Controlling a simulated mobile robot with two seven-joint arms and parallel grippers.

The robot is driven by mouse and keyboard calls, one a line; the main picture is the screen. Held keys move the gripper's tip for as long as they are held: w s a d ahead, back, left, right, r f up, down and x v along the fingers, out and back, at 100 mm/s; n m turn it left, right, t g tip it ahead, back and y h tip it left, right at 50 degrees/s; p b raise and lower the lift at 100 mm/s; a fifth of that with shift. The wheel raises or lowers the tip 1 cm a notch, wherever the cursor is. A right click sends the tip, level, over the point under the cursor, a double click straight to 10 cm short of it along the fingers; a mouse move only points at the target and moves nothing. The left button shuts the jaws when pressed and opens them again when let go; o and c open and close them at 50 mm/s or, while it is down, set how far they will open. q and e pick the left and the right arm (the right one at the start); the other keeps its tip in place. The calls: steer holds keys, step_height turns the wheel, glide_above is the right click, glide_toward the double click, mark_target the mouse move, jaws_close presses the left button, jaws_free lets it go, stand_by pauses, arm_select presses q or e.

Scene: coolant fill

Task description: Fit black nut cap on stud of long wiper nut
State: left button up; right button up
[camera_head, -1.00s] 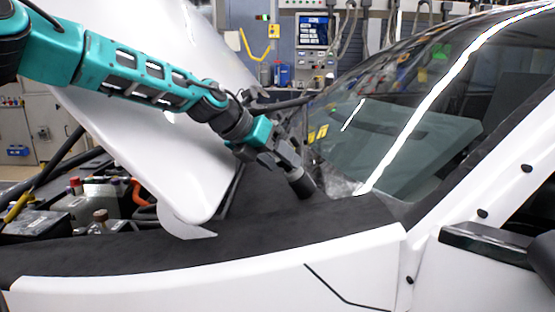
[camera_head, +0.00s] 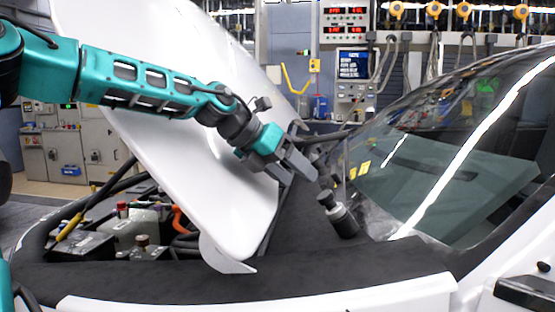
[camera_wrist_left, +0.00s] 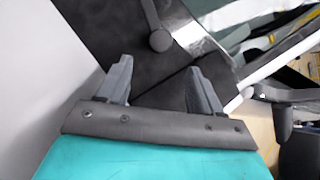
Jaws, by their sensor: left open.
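My left gripper (camera_head: 301,177) is open and empty above the cowl at the windshield base. A dark round cap-like piece (camera_head: 327,198) stands just right of and below its fingertips, apart from them. It sits at the upper end of a thicker dark cylinder with a pale band (camera_head: 343,220), tilted at the wiper base. I cannot tell how the cap and stud meet. In the left wrist view a dark round end (camera_wrist_left: 160,40) on a bar shows beyond the open fingers (camera_wrist_left: 156,65). The stud itself is hidden. My right gripper is not in view.
The raised white hood (camera_head: 225,150) stands left of the gripper. The windshield (camera_head: 430,180) slopes up on the right. A black cover (camera_head: 330,270) lies along the fender. The engine bay (camera_head: 130,225) is open at the lower left.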

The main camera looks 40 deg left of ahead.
arm_select(q)
steer(key=shift+v, duration=2.05)
